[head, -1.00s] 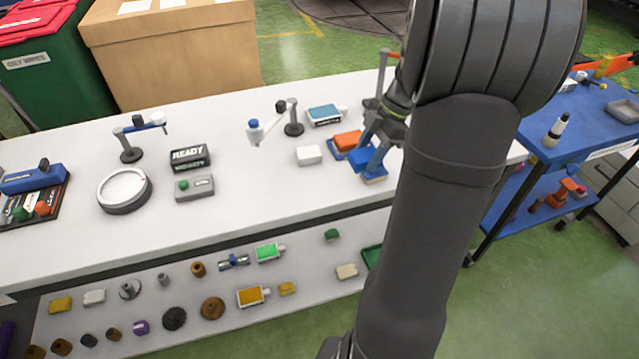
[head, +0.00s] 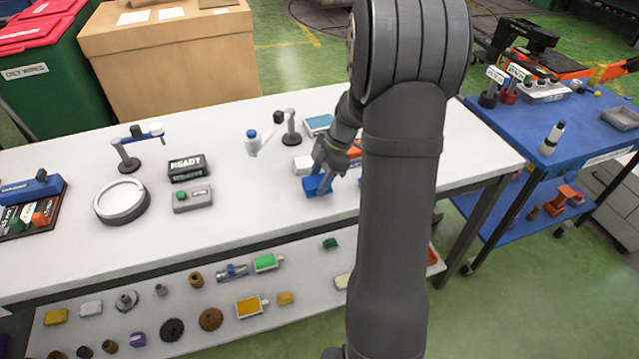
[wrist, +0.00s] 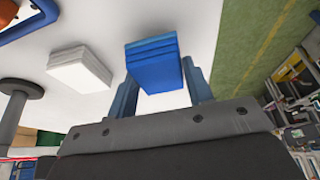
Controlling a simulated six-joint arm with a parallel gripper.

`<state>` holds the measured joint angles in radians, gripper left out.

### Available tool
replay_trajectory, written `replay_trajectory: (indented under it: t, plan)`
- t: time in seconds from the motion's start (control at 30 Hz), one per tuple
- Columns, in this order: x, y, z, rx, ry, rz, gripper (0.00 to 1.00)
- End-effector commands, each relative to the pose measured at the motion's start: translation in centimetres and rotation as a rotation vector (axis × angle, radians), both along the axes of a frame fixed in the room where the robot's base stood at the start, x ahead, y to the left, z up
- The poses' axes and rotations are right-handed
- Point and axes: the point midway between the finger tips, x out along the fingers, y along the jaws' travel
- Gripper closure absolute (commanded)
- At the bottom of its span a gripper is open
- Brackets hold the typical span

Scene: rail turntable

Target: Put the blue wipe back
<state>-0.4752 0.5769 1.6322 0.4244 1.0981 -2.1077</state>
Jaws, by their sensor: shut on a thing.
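The blue wipe (wrist: 152,62) is a folded blue stack. In the wrist view it sits between the two blue fingers of my gripper (wrist: 160,85), which is shut on it. In the head view my gripper (head: 322,178) points down over the white table, with blue at its tip. I cannot tell if the wipe touches the table. A white folded block (wrist: 80,68) lies beside it, partly seen in the head view (head: 302,164). An orange block (head: 355,148) is mostly hidden behind my arm. A blue-rimmed tray (wrist: 38,22) shows at the wrist view's corner.
A small jointed stand (head: 291,138) and a blue-topped box (head: 318,123) are behind the gripper. The READY sign (head: 188,168), grey button box (head: 193,199) and round white dish (head: 122,201) stand to the left. The table's front middle is clear.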

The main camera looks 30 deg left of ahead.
Motion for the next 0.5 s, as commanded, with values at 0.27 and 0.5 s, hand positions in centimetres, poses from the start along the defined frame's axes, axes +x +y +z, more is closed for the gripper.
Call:
replay_trajectory:
  t: [0.27, 0.5]
  plan:
    - [0.0, 0.0, -1.8, 0.0, -0.001, 0.0, 0.72]
    - [0.0, 0.0, -2.2, 0.0, 0.0, 0.0, 0.52]
